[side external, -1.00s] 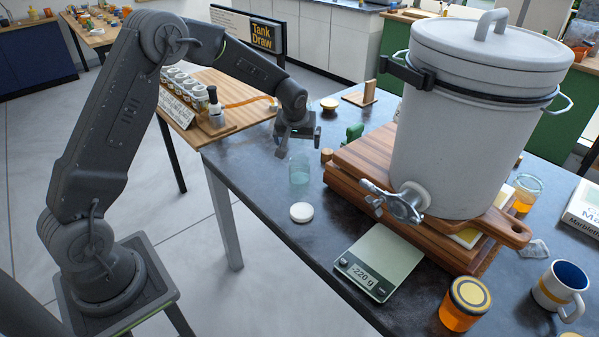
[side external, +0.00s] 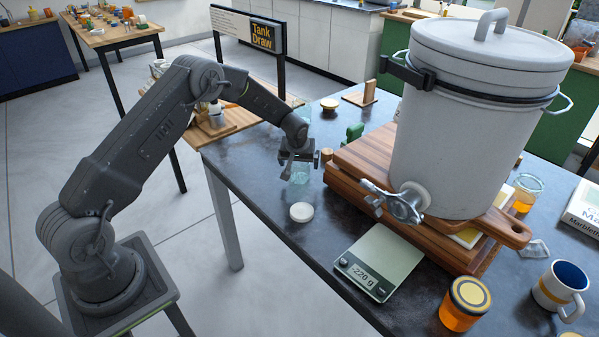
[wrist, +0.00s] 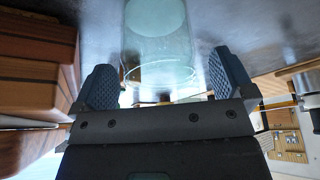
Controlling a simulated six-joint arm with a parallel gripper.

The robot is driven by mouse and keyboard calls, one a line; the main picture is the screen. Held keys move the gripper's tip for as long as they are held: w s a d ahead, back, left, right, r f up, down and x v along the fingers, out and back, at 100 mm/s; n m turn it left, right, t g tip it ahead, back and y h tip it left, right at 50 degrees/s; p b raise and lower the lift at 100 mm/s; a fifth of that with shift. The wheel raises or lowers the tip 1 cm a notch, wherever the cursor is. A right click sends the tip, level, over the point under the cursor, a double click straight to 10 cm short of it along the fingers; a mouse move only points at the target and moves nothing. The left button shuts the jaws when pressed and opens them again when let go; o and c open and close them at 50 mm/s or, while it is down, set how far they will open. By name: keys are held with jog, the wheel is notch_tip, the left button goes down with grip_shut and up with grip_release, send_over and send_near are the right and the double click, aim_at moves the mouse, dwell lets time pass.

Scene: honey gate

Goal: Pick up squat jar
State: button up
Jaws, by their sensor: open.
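A clear, pale-blue glass jar (side external: 300,174) stands on the dark tabletop, left of the wooden boards; I take it to be the squat jar. My gripper (side external: 299,160) is in front of it and hides its middle. Bluish glass also shows just above the gripper; I cannot tell whether it is the same jar. In the wrist view the jar (wrist: 160,45) lies ahead between the two fingers of my open gripper (wrist: 165,88), with its near rim roughly level with the fingertips. A gap shows on each side, wider on the right.
A white lid (side external: 302,212) lies in front of the jar. A scale (side external: 379,262) is nearer the viewer. The big white tank (side external: 460,130) with a metal tap (side external: 400,204) stands on wooden boards (side external: 350,170) at right. A green object (side external: 354,132) sits behind.

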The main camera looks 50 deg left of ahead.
jog(key=shift+x, duration=0.95)
jog(key=shift+d, duration=0.1)
jog(key=c, duration=1)
jog(key=shift+r, duration=0.1)
